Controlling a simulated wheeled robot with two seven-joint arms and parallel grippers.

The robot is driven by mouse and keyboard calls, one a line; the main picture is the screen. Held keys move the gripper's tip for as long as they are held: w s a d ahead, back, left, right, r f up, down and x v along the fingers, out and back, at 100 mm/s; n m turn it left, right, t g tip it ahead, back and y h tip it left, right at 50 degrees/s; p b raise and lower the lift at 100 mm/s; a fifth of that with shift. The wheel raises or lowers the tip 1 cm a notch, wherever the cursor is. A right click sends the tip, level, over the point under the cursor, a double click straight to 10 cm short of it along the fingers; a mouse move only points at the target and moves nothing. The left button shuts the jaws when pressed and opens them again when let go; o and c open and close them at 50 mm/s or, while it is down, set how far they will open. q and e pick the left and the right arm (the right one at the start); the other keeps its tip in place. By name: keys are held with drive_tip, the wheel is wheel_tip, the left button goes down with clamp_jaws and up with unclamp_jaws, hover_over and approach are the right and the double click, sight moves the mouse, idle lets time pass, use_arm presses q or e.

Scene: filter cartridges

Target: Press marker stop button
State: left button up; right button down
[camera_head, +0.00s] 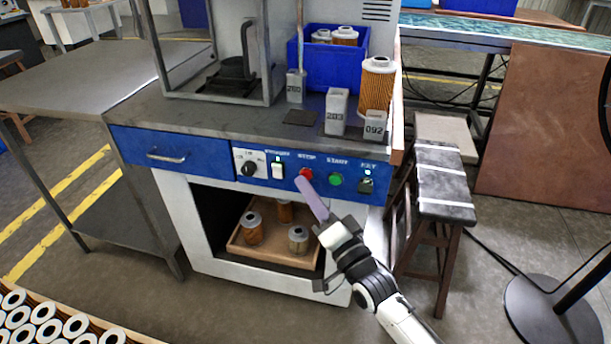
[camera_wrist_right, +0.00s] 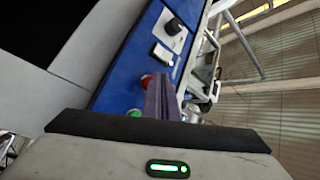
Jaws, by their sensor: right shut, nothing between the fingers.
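The red stop button (camera_head: 306,173) sits on the blue control panel (camera_head: 215,165) of the marker machine, between a lit white switch and a green button. My right gripper (camera_head: 302,182) is shut and empty, its purple-grey fingers pointing up at the panel with the tips just below and in front of the red button. In the right wrist view the red button (camera_wrist_right: 147,80) shows just left of the shut fingers (camera_wrist_right: 160,98), partly covered by them. Whether the fingertips touch the button I cannot tell. My left gripper is not in view.
The green button (camera_head: 336,179), white switch (camera_head: 277,170), black knob (camera_head: 249,168) and key switch (camera_head: 366,185) are close by. Below, a tray (camera_head: 240,245) with several cartridges sits in the open bay. A stool (camera_head: 444,180) stands right of the machine.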

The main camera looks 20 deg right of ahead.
drive_tip(key=shift+w+d, duration=0.2)
drive_tip(key=shift+w, duration=0.1)
idle(0.8)
drive_tip(key=shift+s+a, duration=0.1)
drive_tip(key=shift+s+a+p, duration=0.35)
drive_tip(key=shift+s+p, duration=0.1)
drive_tip(key=shift+s, duration=0.1)
drive_tip(key=shift+s+a+p, duration=0.6)
drive_tip(key=shift+s+a, duration=0.1)
drive_tip(key=shift+s, duration=0.35)
drive_tip(key=shift+s+a+p, duration=0.6)
drive_tip(key=shift+s+a, duration=0.1)
drive_tip(key=shift+s, duration=0.35)
